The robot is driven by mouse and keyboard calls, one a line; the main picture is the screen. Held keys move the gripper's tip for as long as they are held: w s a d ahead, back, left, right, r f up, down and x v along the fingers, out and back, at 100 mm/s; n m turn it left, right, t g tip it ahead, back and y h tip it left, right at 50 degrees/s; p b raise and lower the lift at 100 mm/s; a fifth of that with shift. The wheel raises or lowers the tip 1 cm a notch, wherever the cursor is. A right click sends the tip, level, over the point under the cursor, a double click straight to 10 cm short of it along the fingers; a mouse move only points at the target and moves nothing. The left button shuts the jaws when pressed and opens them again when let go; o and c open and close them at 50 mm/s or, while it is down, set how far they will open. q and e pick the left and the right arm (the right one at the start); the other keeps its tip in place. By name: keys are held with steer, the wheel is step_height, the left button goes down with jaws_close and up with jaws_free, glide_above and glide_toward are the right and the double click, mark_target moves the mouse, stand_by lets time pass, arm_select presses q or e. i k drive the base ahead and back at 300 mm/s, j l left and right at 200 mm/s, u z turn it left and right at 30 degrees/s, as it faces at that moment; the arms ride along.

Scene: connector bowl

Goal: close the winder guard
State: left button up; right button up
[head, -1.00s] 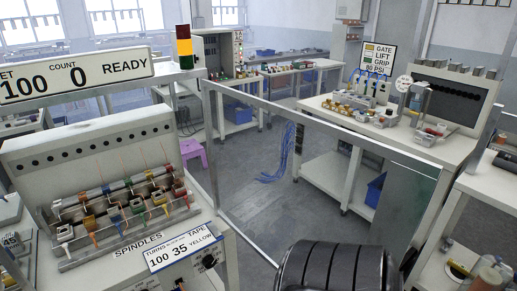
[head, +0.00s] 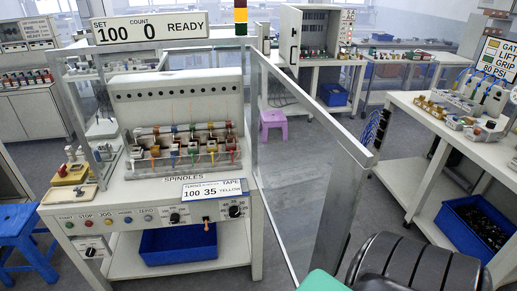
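The winder (head: 178,110) stands left of centre in the head view, with a row of spindles holding coloured bobbins (head: 185,150) on its deck. Its guard is a clear panel in a grey metal frame (head: 312,107). The guard stands open, swung out from the winder's right side towards me, and its free edge is at the right. The spindles are uncovered at the front. Neither of my grippers is in view.
A blue bin (head: 178,245) sits under the winder. A blue stool (head: 22,240) is at left and a purple stool (head: 273,122) is behind the guard. A bench with a blue bin (head: 478,228) is at right. A dark ribbed shape (head: 415,268) fills the bottom right.

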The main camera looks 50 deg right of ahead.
mark_target(351, 164)
steer(key=k+l+z, duration=0.1)
steer(key=l+z, duration=0.3)
steer(key=l, duration=0.35)
steer(key=l+z, duration=0.35)
steer(key=l, duration=0.45)
